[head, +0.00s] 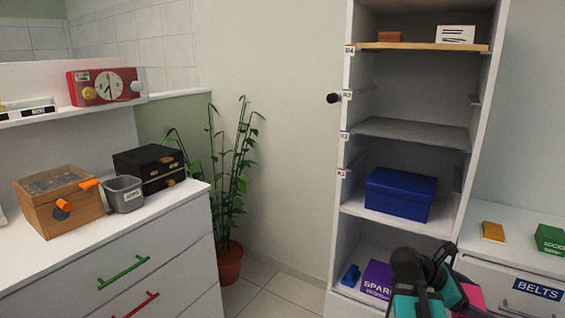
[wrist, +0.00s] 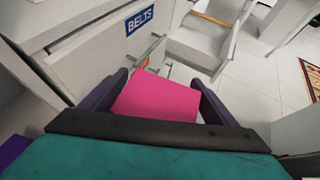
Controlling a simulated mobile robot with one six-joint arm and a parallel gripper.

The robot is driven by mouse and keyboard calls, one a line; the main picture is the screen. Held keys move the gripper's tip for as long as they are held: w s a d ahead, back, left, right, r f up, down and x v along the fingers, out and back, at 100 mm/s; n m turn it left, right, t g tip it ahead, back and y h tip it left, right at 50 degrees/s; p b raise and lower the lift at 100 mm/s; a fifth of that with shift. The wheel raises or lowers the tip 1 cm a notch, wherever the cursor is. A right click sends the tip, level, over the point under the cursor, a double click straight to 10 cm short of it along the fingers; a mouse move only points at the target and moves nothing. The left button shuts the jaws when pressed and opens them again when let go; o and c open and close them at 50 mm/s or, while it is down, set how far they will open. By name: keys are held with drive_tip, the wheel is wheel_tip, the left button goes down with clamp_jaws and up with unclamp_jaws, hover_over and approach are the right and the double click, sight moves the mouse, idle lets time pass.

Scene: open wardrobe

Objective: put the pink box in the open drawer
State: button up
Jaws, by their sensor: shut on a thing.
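The pink box (wrist: 157,97) is between the two dark fingers of my gripper (wrist: 162,88) in the wrist view, and the fingers are shut on it. In the head view my gripper (head: 436,280) is at the lower right, in front of the wardrobe's lowest shelf. Only a corner of the pink box (head: 473,296) shows there beside it. A white drawer front labelled BELTS (head: 538,289) is to the right of my gripper. I cannot tell for certain which drawer is open; a white open shape (wrist: 205,42) shows beyond the box in the wrist view.
A purple box (head: 376,279) and a small blue item (head: 351,275) are on the lowest shelf, close left of my gripper. A large blue box (head: 399,194) is one shelf above.

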drive_tip(key=w+a+r+n+t+y, duration=0.1)
drive_tip(key=w+a+n+t, duration=0.2)
drive_tip(key=a, duration=0.9)
drive_tip(key=w+a+n+t, duration=0.3)
drive_tip(key=w+a, duration=0.5)
drive_tip(key=a, duration=0.4)
drive_tip(key=w+a+r+n+t+y, duration=0.1)
drive_tip(key=w+a+n+t, duration=0.3)
drive_tip(key=a, duration=0.8)
drive_tip(key=shift+w+a+r+y, duration=0.25)
drive_tip(key=shift+w+r+y, duration=0.05)
drive_tip(key=shift+w, duration=0.6)
drive_tip(key=shift+d, duration=0.1)
